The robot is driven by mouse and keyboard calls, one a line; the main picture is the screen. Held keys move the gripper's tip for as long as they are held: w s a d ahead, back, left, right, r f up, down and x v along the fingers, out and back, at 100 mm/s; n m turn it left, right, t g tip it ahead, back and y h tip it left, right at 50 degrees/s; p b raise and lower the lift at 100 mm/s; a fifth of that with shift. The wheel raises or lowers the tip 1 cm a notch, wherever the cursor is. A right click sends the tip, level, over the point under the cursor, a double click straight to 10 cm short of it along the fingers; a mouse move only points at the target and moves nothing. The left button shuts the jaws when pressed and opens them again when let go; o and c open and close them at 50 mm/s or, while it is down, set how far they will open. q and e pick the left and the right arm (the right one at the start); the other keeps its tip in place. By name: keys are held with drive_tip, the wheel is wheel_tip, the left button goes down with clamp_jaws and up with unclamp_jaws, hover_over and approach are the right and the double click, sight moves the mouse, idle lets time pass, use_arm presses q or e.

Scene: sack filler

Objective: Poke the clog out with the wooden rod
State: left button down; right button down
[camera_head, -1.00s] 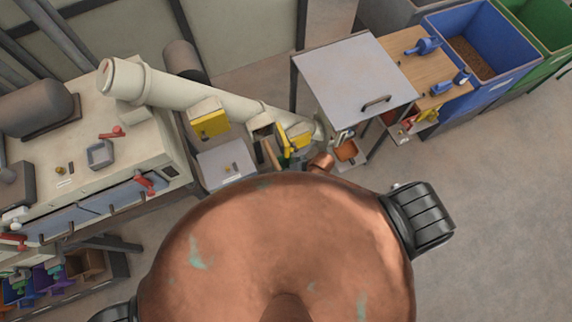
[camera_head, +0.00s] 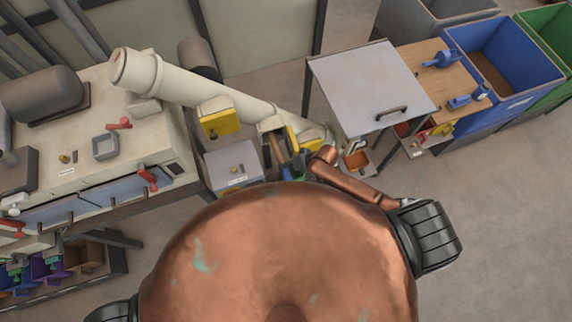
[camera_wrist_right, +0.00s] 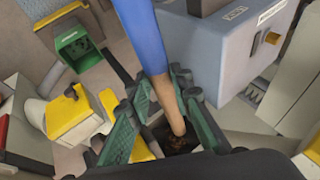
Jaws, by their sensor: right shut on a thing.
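The wooden rod (camera_wrist_right: 168,100) has a blue sleeve (camera_wrist_right: 145,38) on one part and bare wood on the other. My right gripper (camera_wrist_right: 160,92) has green fingers shut around it in the right wrist view. The bare wooden end points into a dark square opening (camera_wrist_right: 182,140) with brown material inside, which may be the clog. I cannot tell whether the rod touches it. In the head view the rod (camera_head: 276,149) is small beside the lower end of the pale tube (camera_head: 190,90), and my right gripper (camera_head: 287,160) is partly hidden. My left gripper is not in view.
Yellow-fronted boxes (camera_head: 222,119) sit along the tube. A grey cabinet (camera_head: 232,166) stands just left of the rod. A grey-topped stand (camera_head: 372,85) with a handle is to the right, and a blue bin (camera_head: 505,60) is beyond. Open floor lies at the right.

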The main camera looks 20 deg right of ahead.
sight(295, 191)
drive_tip(key=shift+s, duration=1.15)
drive_tip(key=w+b, duration=0.3)
drive_tip(key=w, duration=0.1)
drive_tip(key=shift+w+f, duration=0.1)
drive_tip(key=shift+s+r+p, duration=0.25)
drive_tip(key=shift+s+p, duration=0.55)
drive_tip(key=shift+s, duration=0.05)
drive_tip(key=s+p, duration=0.1)
drive_tip(key=s, duration=0.1)
drive_tip(key=shift+s+p, duration=0.3)
drive_tip(key=shift+p, duration=0.05)
drive_tip(key=w, duration=0.4)
drive_tip(key=shift+f+b, duration=0.15)
drive_tip(key=shift+b, duration=0.2)
drive_tip(key=s+p, duration=0.3)
drive_tip(key=s, duration=0.1)
drive_tip(key=shift+s, duration=0.15)
drive_tip(key=shift+s+p, duration=0.7)
drive_tip(key=shift+s, duration=0.85)
drive_tip(key=shift+s+d, duration=0.15)
drive_tip(key=shift+s, duration=2.95)
